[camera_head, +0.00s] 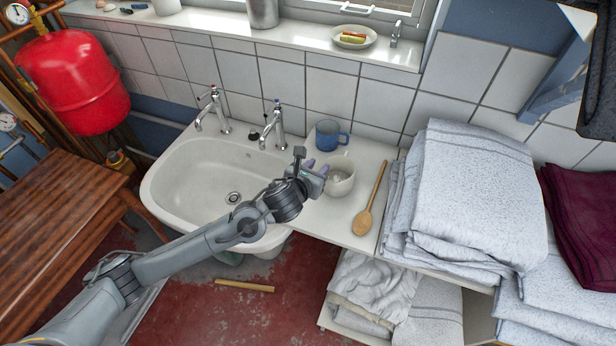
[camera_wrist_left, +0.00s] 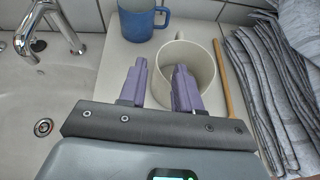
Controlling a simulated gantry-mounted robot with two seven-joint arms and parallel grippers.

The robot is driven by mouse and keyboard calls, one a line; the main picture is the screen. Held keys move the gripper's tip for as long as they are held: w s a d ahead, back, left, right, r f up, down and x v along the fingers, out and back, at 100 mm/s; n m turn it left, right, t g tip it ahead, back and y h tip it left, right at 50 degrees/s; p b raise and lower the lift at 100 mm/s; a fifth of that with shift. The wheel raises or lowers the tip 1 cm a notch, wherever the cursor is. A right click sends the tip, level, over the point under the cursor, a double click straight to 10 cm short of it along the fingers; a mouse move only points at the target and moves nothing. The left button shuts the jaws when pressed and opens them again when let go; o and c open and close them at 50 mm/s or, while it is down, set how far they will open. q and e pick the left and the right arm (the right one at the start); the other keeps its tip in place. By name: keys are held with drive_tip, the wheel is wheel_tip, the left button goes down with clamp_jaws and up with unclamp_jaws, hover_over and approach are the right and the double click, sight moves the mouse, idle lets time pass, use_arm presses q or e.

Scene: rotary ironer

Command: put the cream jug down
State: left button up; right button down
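The cream jug (camera_head: 341,180) stands upright on the white counter (camera_head: 325,222) to the right of the sink. It also shows in the left wrist view (camera_wrist_left: 203,62), with its open top facing me. My left gripper (camera_head: 316,167) is at the jug's left side, near its rim. In the left wrist view its two purple fingers (camera_wrist_left: 160,82) are apart, with a clear gap. The right finger overlaps the jug's mouth and near wall; the left finger is outside. I cannot tell whether either finger touches the jug. My right gripper is not in view.
A blue mug (camera_head: 328,135) stands behind the jug by the tiles. A wooden spoon (camera_head: 370,205) lies just right of it, beside stacked folded towels (camera_head: 470,190). The sink (camera_head: 205,175) with two taps is on the left. Clear counter lies in front of the jug.

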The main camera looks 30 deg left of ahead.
use_arm(q)
drive_tip(key=s+d+f+n+g, duration=0.2)
drive_tip(key=s+f+n, duration=0.2)
drive_tip(key=s+n, duration=0.55)
drive_tip(key=s+d+f+n+g, duration=0.2)
drive_tip(key=s+f+n, duration=0.1)
drive_tip(key=s+n, duration=0.65)
drive_tip(key=s+a+f+n+g, duration=0.2)
drive_tip(key=s+f+n, duration=0.1)
drive_tip(key=s+n, duration=0.4)
drive_tip(key=s+a+f+n+g, duration=0.3)
drive_tip(key=s+n, duration=0.5)
drive_tip(key=s, duration=0.2)
drive_tip(key=shift+n+b, duration=0.3)
drive_tip(key=shift+s+d+r, duration=0.1)
drive_tip(key=shift+r, duration=0.05)
wheel_tip(320, 180, up, 16)
drive_tip(key=p, duration=1.6)
